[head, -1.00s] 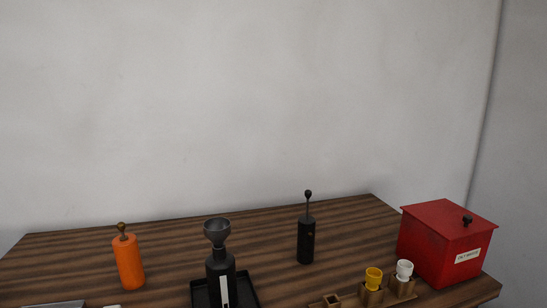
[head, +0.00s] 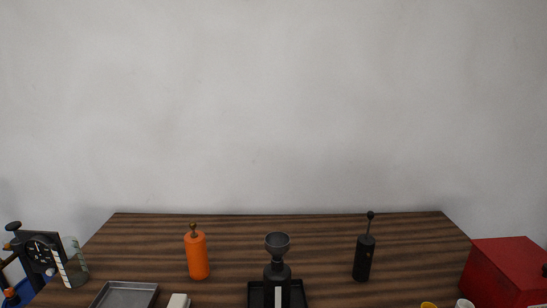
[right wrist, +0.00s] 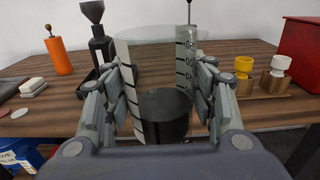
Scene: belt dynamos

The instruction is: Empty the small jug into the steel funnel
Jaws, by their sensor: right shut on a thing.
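The jug (right wrist: 155,65) is a clear glass vessel with dark measuring marks and white strips. It holds dark liquid (right wrist: 163,118) in its lower part and looks about upright. My right gripper (right wrist: 165,85) is shut on it, with a finger on each side. The dark grey funnel (head: 277,242) sits in the neck of a black bottle (head: 277,281) with a white label. In the right wrist view the funnel (right wrist: 92,11) is behind and left of the jug, apart from it. My left gripper is not in view.
The bottle stands on a black tray (head: 256,300). An orange mill (head: 197,257) and a black mill (head: 363,260) stand either side. A red box (head: 503,270) is at right. Yellow (right wrist: 243,66) and white (right wrist: 281,62) cups sit on wooden holders. Another marked glass (head: 74,262) stands far left.

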